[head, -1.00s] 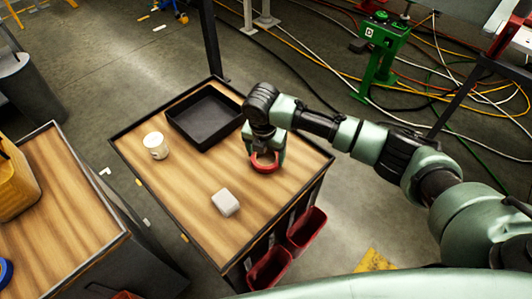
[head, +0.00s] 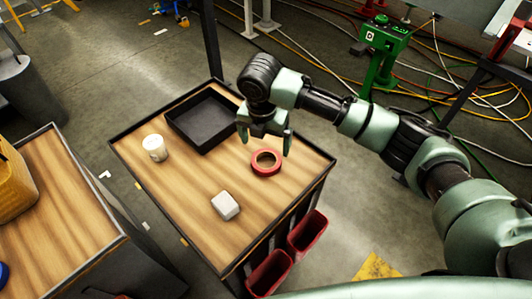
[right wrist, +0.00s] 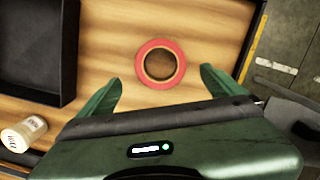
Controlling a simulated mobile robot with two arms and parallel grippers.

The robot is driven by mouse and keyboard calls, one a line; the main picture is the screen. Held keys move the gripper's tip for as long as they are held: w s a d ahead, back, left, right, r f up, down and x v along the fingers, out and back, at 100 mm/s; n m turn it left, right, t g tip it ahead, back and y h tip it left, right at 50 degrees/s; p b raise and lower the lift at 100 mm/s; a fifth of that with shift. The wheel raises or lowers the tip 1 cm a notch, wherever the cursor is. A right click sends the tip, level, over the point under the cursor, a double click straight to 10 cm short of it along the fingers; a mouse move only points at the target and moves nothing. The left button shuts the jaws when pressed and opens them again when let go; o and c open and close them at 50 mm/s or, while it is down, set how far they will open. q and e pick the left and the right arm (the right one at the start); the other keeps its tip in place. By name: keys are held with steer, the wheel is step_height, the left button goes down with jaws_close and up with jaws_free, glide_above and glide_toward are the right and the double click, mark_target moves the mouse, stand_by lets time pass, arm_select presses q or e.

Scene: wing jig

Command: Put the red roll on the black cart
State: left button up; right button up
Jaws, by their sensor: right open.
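The red roll (head: 266,162) lies flat on the wood top of the black cart (head: 185,228), right of the black tray. In the right wrist view the red roll (right wrist: 160,49) shows just beyond the gap between the fingertips. My right gripper (head: 264,138) is open and empty, raised above the roll and apart from it. In the right wrist view its two green fingers (right wrist: 160,90) are spread wide. My left gripper is not in view.
A black tray (head: 169,121), a white cup (head: 154,147) and a pale block (head: 225,205) stand on the same top. Red bins (head: 270,272) hang on its side. Another wood-topped cart (head: 60,215) stands at left.

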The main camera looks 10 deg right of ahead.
steer(key=shift+s+a+r, duration=0.1)
steer(key=shift+r, duration=0.95)
steer(key=shift+s+a+r, duration=0.1)
steer(key=shift+r, duration=0.95)
